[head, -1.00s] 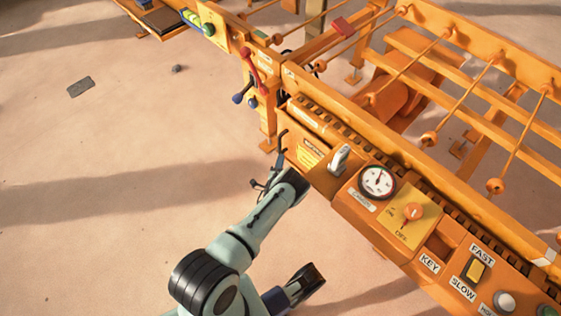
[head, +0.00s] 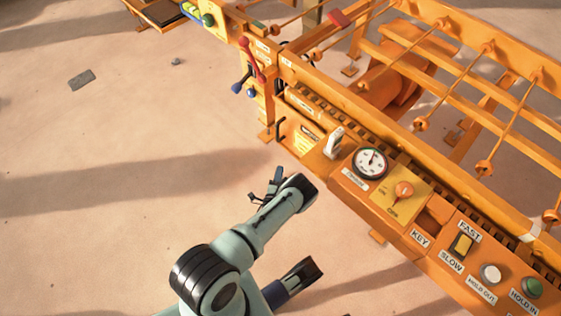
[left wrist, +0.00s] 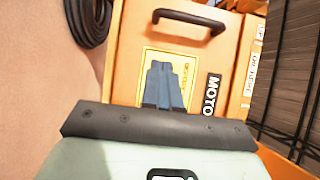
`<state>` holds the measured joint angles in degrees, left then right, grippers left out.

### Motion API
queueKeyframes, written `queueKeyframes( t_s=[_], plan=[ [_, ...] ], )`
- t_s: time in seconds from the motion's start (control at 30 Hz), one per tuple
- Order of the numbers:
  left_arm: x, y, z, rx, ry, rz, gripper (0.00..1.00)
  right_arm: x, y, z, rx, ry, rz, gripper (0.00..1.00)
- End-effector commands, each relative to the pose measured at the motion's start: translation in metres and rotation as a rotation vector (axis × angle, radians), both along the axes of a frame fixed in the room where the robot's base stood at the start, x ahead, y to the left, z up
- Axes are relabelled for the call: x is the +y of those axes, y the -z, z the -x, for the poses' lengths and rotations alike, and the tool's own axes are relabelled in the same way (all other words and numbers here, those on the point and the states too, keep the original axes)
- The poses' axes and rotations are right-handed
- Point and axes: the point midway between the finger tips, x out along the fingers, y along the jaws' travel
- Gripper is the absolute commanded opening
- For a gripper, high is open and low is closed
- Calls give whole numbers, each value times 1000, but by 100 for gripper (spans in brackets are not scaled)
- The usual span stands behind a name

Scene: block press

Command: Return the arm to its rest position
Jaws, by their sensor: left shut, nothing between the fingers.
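My left arm comes up from the bottom of the head view. Its gripper (head: 268,186) hangs over the sandy floor, just left of the orange machine, apart from it. In the left wrist view the gripper's fingers (left wrist: 163,86) are together and empty. They point at the orange motor box (left wrist: 205,50), which has a dark handle (left wrist: 190,20) and a yellow label. The wrist hides part of the gripper in the head view. My right gripper cannot be made out.
The floor (head: 120,150) to the left is mostly clear.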

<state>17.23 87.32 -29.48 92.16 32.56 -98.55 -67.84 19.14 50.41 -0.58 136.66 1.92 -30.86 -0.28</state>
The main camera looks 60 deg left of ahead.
Motion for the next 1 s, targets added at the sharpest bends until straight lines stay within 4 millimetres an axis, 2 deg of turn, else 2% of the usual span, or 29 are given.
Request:
queueKeyframes(
  t_s=[0.17,0.47,0.57,0.63,0.67,0.73,0.8,0.9,1.0],
  plan=[
    [-8,0,8,1,-1,0,0,1,-5,-6,-20,-2,0,38],
    [-9,3,9,-2,-11,43,0,1,-5,-6,-21,-1,2,38],
    [-14,14,12,-7,-59,230,0,1,-5,-6,-21,0,1,38],
    [-28,28,16,-19,-122,462,0,1,-5,-6,-20,-1,1,38],
    [-38,34,19,-23,-158,581,0,1,-5,-6,-20,-1,1,38],
    [-75,46,26,-29,-255,881,0,1,-5,-6,-20,-1,1,38],
    [-121,48,34,-20,-359,1158,0,1,-5,-6,-20,-1,1,38],
    [-183,39,49,26,-498,1455,0,1,-5,-6,-20,-1,1,38],
    [-234,21,65,92,-616,1655,0,1,-5,-6,-20,-1,1,38]
  ],
)
